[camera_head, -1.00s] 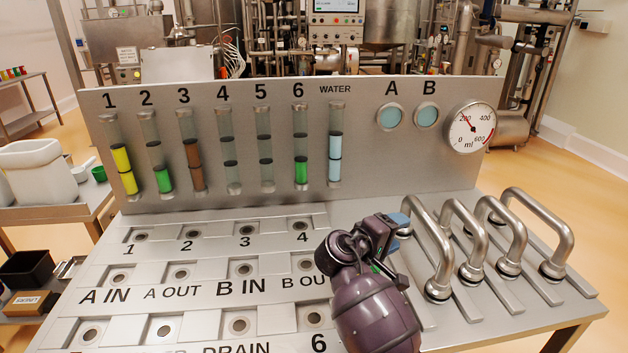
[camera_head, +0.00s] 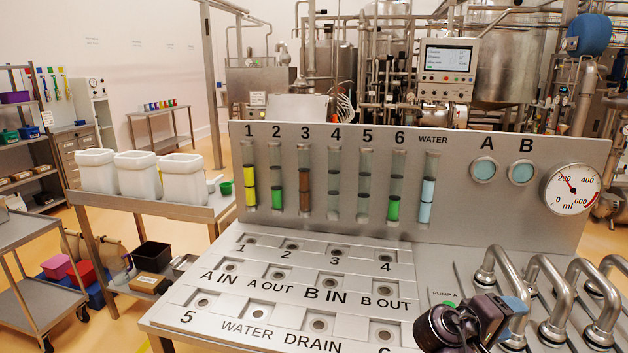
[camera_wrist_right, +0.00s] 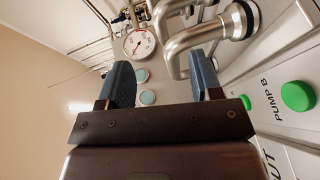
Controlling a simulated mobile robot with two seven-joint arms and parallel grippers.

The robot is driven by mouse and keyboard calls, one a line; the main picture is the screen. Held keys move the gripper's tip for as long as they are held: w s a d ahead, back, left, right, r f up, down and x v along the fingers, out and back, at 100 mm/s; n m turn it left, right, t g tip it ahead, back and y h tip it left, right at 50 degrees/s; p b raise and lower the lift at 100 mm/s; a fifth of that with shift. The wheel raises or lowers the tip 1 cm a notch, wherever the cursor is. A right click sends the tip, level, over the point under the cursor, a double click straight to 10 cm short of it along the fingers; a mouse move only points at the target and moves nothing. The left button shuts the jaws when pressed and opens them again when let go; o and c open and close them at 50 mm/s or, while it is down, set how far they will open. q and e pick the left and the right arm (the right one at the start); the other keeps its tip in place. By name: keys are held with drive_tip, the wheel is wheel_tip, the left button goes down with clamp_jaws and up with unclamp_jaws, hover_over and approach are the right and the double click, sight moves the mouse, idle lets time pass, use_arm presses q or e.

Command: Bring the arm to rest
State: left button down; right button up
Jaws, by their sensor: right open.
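My right gripper (camera_head: 515,308) shows at the lower right of the head view, over the hopper bench beside the bent metal pipes (camera_head: 545,285). In the right wrist view its two blue fingers (camera_wrist_right: 160,78) are spread apart with nothing held between them. A bent pipe (camera_wrist_right: 180,45) shows beyond the fingers there; whether a finger touches it, I cannot tell. My left gripper is not in view.
The bench top (camera_head: 285,325) has labelled ports. An upright panel (camera_head: 465,215) with tubes and a dial gauge (camera_head: 571,188) stands behind. A green pump B button (camera_wrist_right: 297,96) is near. White bins (camera_head: 185,180) stand on a side table at left.

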drive_tip(key=s+a+f+y, duration=0.1)
drive_tip(key=s+f+y, duration=0.6)
drive_tip(key=s+f, duration=0.7)
drive_tip(key=s+a+m+y, duration=0.1)
drive_tip(key=s+a+y, duration=0.3)
drive_tip(key=s, duration=0.4)
drive_tip(key=s+a+m+y, duration=0.1)
drive_tip(key=s+a+y, duration=0.2)
drive_tip(key=s, duration=0.6)
drive_tip(key=w+f+n+t+y, duration=0.1)
drive_tip(key=w+f+t, duration=0.6)
drive_tip(key=f, duration=0.3)
drive_tip(key=shift+w+a, duration=0.35)
drive_tip(key=shift+w, duration=0.05)
